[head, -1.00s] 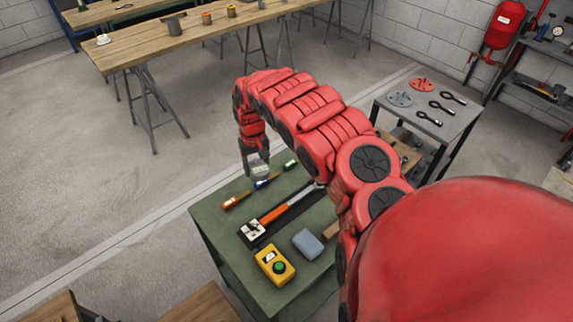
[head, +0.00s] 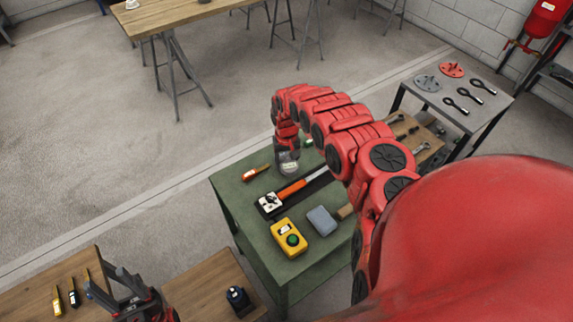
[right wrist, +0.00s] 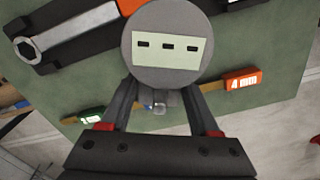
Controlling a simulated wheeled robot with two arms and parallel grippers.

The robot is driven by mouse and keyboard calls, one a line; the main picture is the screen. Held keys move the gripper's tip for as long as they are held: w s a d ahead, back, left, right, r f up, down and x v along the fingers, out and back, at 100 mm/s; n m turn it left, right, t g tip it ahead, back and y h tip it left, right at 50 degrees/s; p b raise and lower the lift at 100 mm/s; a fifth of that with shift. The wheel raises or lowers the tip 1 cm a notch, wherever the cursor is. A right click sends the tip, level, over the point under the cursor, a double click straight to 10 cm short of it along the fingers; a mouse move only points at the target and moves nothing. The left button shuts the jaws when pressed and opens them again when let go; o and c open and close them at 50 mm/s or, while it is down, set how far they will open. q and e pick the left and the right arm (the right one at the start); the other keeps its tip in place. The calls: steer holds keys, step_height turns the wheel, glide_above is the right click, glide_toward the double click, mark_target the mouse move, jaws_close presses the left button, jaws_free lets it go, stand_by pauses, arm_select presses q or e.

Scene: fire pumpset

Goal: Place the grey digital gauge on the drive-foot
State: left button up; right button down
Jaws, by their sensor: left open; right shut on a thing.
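The grey digital gauge (right wrist: 180,70) is a round grey disc with a pale face and three dark dashes in the right wrist view. My right gripper (right wrist: 160,105) is shut on it, over the green table. In the head view the gauge (head: 289,168) is small beneath my right wrist, and the fingers there are hard to make out. My left gripper (head: 112,288) is open and empty at the lower left, near a wooden bench. A small dark block with a round top (head: 237,297) stands on a wooden top; I cannot tell whether it is the drive-foot.
Several slim tools (head: 72,293) lie on the lower-left bench.

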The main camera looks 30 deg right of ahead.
steer(key=shift+f, duration=1.15)
steer(key=shift+f, duration=0.15)
steer(key=shift+c, duration=0.6)
jaws_free()
